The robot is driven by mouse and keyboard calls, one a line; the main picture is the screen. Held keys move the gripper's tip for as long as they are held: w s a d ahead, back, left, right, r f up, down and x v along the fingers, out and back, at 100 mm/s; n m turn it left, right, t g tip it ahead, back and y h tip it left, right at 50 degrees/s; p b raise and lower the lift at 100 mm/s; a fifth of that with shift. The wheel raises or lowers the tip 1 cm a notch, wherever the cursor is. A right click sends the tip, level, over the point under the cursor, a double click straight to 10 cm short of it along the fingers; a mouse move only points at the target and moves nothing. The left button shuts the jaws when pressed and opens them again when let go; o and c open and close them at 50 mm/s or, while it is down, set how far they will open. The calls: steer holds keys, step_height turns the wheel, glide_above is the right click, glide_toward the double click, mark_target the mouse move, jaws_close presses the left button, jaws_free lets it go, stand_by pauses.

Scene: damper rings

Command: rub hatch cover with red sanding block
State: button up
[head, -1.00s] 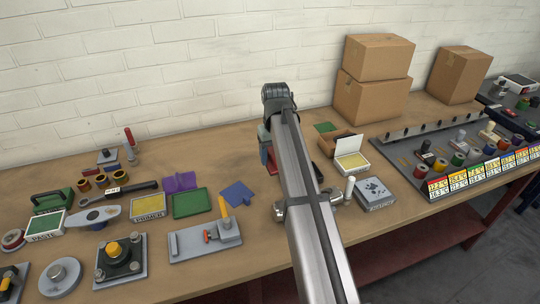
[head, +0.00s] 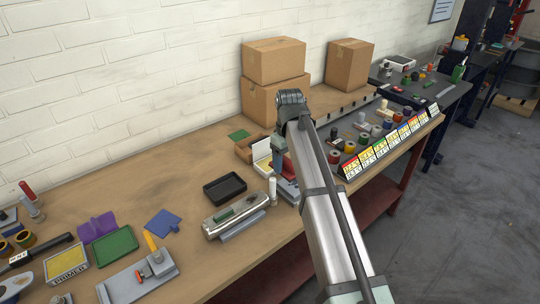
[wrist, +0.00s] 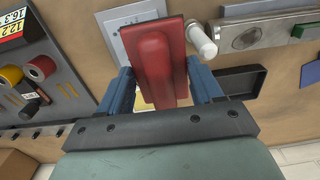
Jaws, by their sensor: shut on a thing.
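The red sanding block (wrist: 152,58) is held between the blue fingers of my gripper (wrist: 160,76), which is shut on it. In the wrist view it hangs over the lower edge of a light-grey panel (wrist: 126,34) that looks like the hatch cover. The block hides part of this panel, and I cannot tell whether the two touch. In the head view my arm hides most of the block, and the panel (head: 288,192) shows only in part beside the arm.
A white cylinder (head: 272,190) stands close beside the panel. A metal fixture with a green piece (head: 232,215) and a black tray (head: 225,188) lie to the left. A rack of coloured rings (head: 376,131) is to the right. Cardboard boxes (head: 274,62) stand behind.

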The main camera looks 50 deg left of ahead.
steer(key=shift+w+d+f, duration=0.15)
steer(key=shift+d+f, duration=0.15)
steer(key=shift+f, duration=0.05)
glide_above(287, 188)
steer(key=shift+f, duration=3.1)
steer(key=shift+w+f, duration=0.25)
steer(key=shift+f, duration=0.5)
steer(key=shift+w, duration=3.4)
steer(key=shift+c, duration=0.4)
steer(key=shift+s, duration=3.75)
steer(key=shift+r, duration=4)
